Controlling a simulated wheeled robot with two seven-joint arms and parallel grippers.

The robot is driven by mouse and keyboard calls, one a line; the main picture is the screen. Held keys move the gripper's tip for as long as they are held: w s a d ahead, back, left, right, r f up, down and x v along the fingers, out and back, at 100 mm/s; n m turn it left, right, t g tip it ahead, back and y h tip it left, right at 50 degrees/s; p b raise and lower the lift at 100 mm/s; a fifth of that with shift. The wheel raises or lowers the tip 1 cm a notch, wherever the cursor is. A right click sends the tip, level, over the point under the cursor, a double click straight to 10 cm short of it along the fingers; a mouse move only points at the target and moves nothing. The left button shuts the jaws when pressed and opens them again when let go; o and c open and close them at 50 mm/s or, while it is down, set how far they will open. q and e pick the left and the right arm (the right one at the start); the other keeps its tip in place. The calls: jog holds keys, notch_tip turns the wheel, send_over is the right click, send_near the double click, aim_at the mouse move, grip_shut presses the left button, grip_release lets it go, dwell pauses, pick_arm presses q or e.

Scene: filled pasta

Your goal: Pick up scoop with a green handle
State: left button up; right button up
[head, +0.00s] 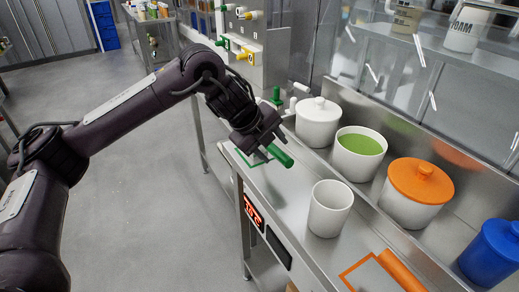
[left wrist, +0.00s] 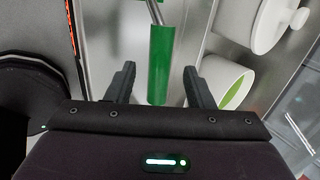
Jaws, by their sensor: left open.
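The scoop's green handle (head: 280,155) shows in the head view just beyond my left gripper (head: 262,148), over the steel counter. In the left wrist view the green handle (left wrist: 161,65) points toward me, with a thin metal shaft at its far end. My left gripper (left wrist: 160,88) is open, its two fingers on either side of the handle's near end. The handle lies between them with a gap on both sides. The scoop's head is hidden. My right gripper is in neither view.
On the counter stand a white lidded pot (head: 317,122), a pot of green filling (head: 359,153), an orange-lidded pot (head: 415,192), a plain white cup (head: 329,208) and a blue container (head: 493,252). An orange handle (head: 400,271) lies by an orange outline. A glass screen rises behind.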

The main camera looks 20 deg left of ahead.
aim_at(276, 151)
pick_arm(q)
jog(key=x, duration=0.3)
jog(key=shift+w+d+f, duration=0.15)
jog(key=shift+f, duration=0.3)
jog(key=c, duration=1)
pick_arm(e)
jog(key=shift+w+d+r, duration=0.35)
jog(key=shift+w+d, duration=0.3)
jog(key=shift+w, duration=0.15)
pick_arm(q)
jog(key=shift+r, duration=0.1)
jog(key=shift+c, duration=0.2)
